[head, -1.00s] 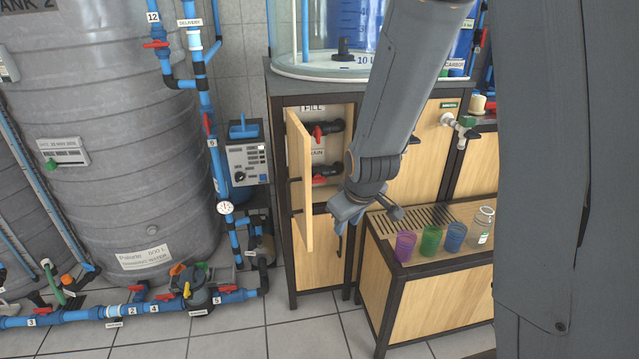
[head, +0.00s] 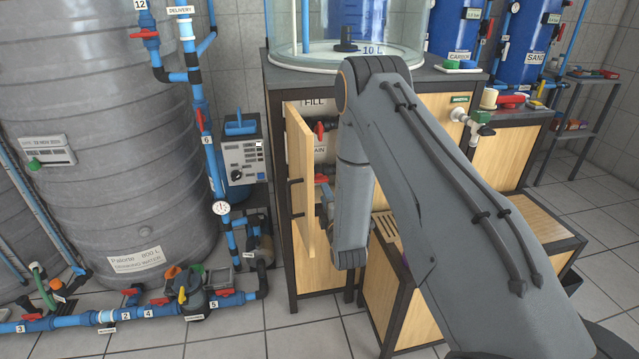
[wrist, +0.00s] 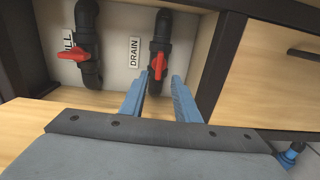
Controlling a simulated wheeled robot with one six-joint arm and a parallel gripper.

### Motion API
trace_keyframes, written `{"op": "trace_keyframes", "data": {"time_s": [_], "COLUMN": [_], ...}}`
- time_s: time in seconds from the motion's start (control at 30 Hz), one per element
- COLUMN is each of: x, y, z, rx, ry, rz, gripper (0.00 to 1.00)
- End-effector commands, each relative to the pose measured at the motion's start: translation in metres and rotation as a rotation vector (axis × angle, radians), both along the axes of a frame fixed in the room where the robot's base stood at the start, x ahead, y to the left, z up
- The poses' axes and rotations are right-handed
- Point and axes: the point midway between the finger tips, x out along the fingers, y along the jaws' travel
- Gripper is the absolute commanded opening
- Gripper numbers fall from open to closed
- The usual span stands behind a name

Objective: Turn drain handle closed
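The red drain handle (wrist: 158,66) is on a black valve beside the DRAIN label (wrist: 134,52) in the wrist view. It lies along its pipe there. It also shows in the head view (head: 321,178), inside the open cabinet. My gripper (wrist: 158,84) is open, its two blue fingers on either side of the handle's near end, with no clear contact. I cannot tell how far the fingertips reach past the handle. In the head view my gripper (head: 326,206) is partly hidden by my arm and the cabinet door.
The red fill handle (wrist: 70,54) sits crosswise on the neighbouring valve, left of the drain in the wrist view. The open cabinet door (head: 299,185) stands left of my gripper. A low wooden bench (head: 381,300) stands to the right, partly behind my arm.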

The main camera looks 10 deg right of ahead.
Motion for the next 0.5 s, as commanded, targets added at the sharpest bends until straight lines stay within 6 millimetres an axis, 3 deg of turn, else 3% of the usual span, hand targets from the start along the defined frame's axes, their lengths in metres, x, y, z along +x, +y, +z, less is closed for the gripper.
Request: {"op": "trace_keyframes", "data": {"time_s": [0.17,0.5], "x": [0.008,0.058], "y": [-0.002,0.000], "z": [0.000,0.000], "rx": [-0.019,-0.017], "ry": [-0.023,-0.021], "rz": [-0.002,0.000], "gripper": [0.29,0.29]}}
